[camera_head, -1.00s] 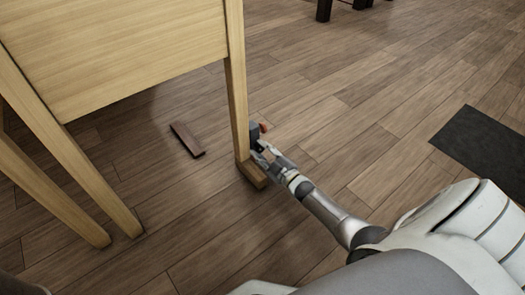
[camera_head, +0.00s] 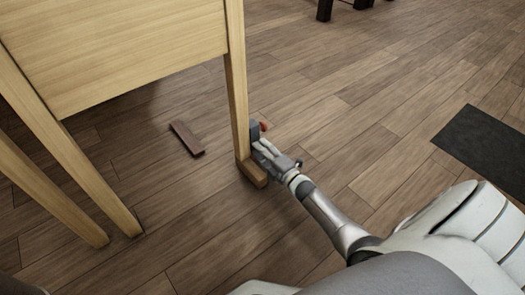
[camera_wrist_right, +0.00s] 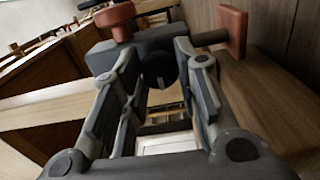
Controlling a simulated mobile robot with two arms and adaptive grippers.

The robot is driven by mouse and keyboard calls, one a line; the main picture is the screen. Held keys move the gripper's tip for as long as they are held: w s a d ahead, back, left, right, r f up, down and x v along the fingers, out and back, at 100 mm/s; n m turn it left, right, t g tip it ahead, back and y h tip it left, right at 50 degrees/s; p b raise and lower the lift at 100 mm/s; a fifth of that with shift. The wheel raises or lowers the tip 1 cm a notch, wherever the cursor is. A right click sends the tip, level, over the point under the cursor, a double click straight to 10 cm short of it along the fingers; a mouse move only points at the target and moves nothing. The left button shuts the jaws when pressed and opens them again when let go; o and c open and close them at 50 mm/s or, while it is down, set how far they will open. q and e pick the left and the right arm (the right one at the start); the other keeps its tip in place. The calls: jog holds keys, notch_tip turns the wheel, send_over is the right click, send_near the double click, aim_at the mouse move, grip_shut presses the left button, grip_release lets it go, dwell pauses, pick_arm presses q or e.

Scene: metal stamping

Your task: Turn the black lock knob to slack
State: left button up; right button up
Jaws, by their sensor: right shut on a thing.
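The black lock knob (camera_wrist_right: 160,70) is a dark round part with a light mark, on the near face of a grey metal block (camera_wrist_right: 140,42) in the right wrist view. My right gripper (camera_wrist_right: 158,78) has its two fingers on either side of the knob and is shut on it. In the head view my right gripper (camera_head: 262,150) reaches the block (camera_head: 254,131) low beside the wooden table leg (camera_head: 237,100); the knob is hidden there. My left gripper is not in view.
The block carries a red round knob (camera_wrist_right: 115,16) on top and a red piece (camera_wrist_right: 232,30) on a dark rod. A wooden foot piece (camera_head: 252,173) is at the leg's base. A loose wooden strip (camera_head: 187,138) lies on the floor. A dark mat (camera_head: 485,145) lies right; floor between is clear.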

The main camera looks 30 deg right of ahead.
jog(key=shift+n, duration=0.3)
jog(key=o, duration=1)
jog(key=shift+s, duration=0.1)
jog(key=s, duration=1.1)
jog(key=shift+s+d, duration=0.4)
jog(key=shift+d, duration=0.05)
